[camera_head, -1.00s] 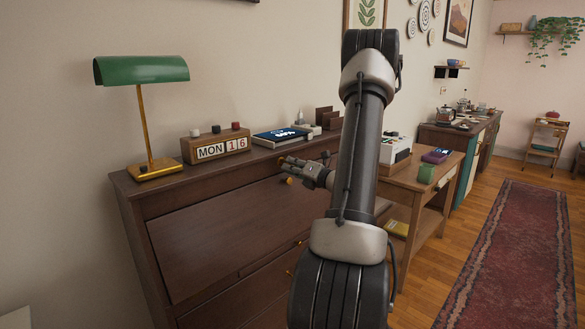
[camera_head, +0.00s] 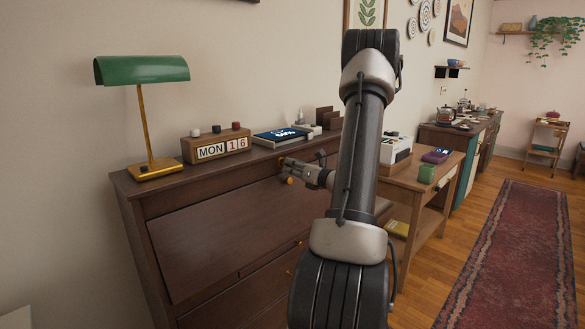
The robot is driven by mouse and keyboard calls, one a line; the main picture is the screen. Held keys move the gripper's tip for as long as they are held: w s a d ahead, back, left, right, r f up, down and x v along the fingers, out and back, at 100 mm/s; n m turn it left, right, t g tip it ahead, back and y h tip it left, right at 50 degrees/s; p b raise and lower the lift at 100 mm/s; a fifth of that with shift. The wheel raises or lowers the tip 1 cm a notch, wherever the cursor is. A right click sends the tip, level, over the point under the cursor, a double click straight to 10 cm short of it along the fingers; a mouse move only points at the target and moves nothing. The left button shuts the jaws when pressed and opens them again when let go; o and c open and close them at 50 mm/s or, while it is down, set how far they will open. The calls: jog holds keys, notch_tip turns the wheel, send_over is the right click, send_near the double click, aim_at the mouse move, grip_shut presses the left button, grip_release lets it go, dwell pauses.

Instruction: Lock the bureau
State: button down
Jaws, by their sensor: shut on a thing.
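The dark wooden bureau (camera_head: 215,238) stands against the wall at the left, its slanted front panel closed. My gripper (camera_head: 284,170) is at the upper right part of the bureau's front, just below the top edge. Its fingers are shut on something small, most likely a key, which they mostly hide. A small orange-gold knob (camera_head: 291,181) shows just below the fingers. The lock itself cannot be made out behind the gripper.
My arm hides part of the bureau's right side.

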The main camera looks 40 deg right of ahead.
jog(key=shift+f+n, duration=0.2)
jog(key=shift+n, duration=0.3)
jog(key=shift+d, duration=0.1)
jog(key=n, duration=0.3)
jog(key=c, duration=1.4)
grip_release()
jog(key=shift+w+d, duration=0.1)
jog(key=shift+o, duration=0.2)
jog(key=shift+o, duration=0.3)
jog(key=shift+r, duration=0.1)
jog(key=o, duration=0.3)
jog(key=shift+o, duration=0.2)
